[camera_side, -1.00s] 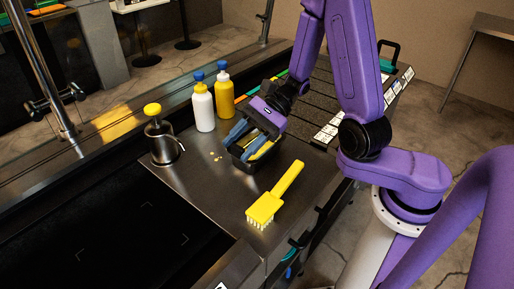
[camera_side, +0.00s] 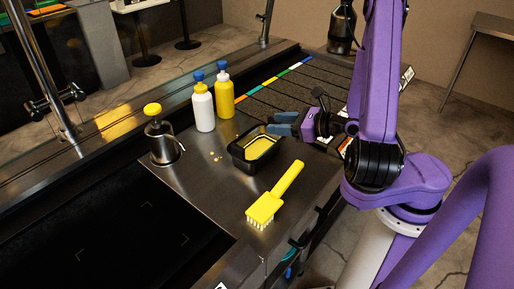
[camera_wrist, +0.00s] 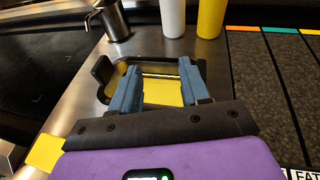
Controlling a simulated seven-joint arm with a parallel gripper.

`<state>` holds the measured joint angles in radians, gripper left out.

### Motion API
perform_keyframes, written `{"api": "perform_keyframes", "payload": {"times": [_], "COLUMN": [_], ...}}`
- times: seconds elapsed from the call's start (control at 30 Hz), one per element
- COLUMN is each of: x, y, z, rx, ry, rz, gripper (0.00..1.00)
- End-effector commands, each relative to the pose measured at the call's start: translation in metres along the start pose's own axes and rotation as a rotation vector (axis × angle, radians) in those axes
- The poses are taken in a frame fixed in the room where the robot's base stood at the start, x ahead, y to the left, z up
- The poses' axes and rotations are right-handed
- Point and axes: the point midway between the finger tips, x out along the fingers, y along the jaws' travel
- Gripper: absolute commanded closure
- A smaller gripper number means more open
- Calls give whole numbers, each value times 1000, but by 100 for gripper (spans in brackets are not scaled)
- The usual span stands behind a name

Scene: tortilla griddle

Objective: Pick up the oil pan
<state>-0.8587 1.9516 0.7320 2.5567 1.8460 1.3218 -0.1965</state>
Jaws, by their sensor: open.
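The oil pan (camera_side: 238,157) is a small black rectangular pan with yellow oil in it. It sits on the steel counter, right of centre in front of the bottles. In the wrist view the oil pan (camera_wrist: 102,70) lies beyond and between my fingers, its left end showing past the left finger. My gripper (camera_side: 276,124) is open, lying nearly level at the pan's right far side. In the wrist view my gripper (camera_wrist: 158,66) has its two blue fingers apart with nothing gripped. I cannot tell whether the fingertips touch the pan.
A yellow scraper brush (camera_side: 277,193) lies in front of the pan. A white bottle (camera_side: 203,108) and a yellow bottle (camera_side: 224,98) stand behind it. A steel pump pot (camera_side: 162,145) is at the left. The dark griddle (camera_side: 110,220) fills the front left.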

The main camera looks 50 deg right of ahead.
Motion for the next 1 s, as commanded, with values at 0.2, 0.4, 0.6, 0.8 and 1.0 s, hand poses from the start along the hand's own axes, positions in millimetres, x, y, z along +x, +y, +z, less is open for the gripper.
{"api": "perform_keyframes", "payload": {"times": [0.2,0.4,0.6,0.8,1.0], "x": [-28,-37,-26,-18,-11], "y": [-23,-31,-34,-36,-37], "z": [-22,-29,-29,-30,-30], "rx": [91,120,121,119,118], "ry": [15,20,19,19,20], "rz": [-173,-232,-231,-231,-229], "gripper": [54,54,54,54,54]}}
